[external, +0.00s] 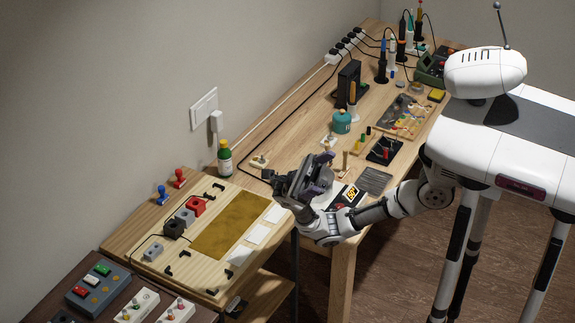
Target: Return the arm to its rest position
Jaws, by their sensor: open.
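My arm reaches left from my white body in the external view, low over the front edge of the long wooden workbench (282,135). My gripper (278,181) is at the left end of the arm, near the corner where the long bench meets the lower side table. It is open, and I see nothing held in it. The fingers are small and dark here, and the wrist hides part of the bench behind it.
Floor (400,270) shows in front.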

